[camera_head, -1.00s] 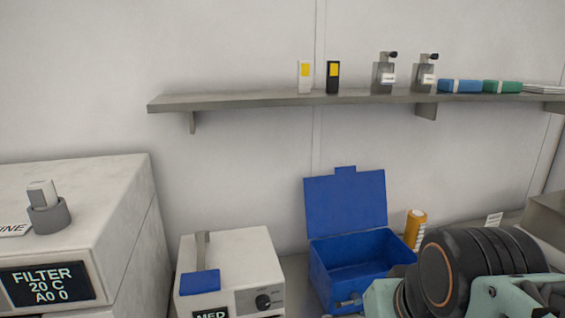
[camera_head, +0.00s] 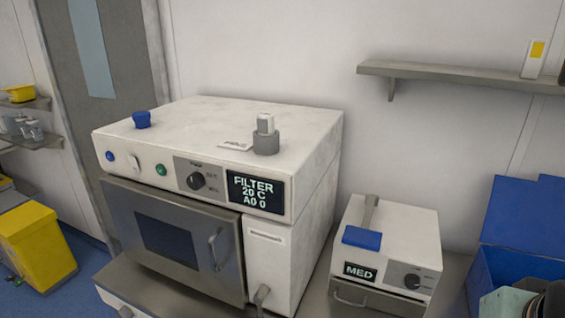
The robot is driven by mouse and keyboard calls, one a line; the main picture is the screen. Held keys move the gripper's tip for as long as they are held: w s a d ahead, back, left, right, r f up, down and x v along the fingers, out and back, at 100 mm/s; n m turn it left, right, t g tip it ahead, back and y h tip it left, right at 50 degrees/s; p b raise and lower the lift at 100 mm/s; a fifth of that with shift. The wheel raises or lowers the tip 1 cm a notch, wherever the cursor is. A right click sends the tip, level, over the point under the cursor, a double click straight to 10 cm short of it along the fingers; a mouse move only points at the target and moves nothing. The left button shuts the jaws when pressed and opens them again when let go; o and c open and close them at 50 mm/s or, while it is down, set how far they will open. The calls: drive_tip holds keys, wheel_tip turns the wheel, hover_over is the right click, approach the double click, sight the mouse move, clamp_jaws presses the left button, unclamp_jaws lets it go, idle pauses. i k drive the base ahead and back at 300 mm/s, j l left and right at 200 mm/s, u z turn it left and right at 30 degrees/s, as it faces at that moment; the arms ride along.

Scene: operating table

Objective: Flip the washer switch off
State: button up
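The washer appears to be the large white machine (camera_head: 270,258) with a closed grey door (camera_head: 165,235). Its front panel has a blue button (camera_head: 109,155), a small white switch (camera_head: 133,163), a green button (camera_head: 161,169) and a black knob (camera_head: 196,181). The display (camera_head: 256,194) reads "FILTER 20 C A0 0". I cannot tell which way the white switch is set. My gripper is not in view; only a part of my arm shows at the lower right corner, well right of the machine.
A smaller white device (camera_head: 405,235) marked "MED" stands right of the machine, with an open blue box (camera_head: 500,265) beyond it. A grey shelf (camera_head: 450,77) is on the wall. A yellow bin (camera_head: 38,243) stands at the left. A blue cap (camera_head: 141,119) and grey holder (camera_head: 265,142) sit on the machine's top.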

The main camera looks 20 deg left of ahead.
sight(133, 161)
drive_tip(key=u, duration=1.9)
drive_tip(key=i+j, duration=0.15)
drive_tip(key=j, duration=0.2)
drive_tip(key=i+j, duration=0.2)
drive_tip(key=i+j+z, duration=0.15)
drive_tip(key=j, duration=0.9)
drive_tip(key=l, duration=0.75)
drive_tip(key=k+u, duration=0.05)
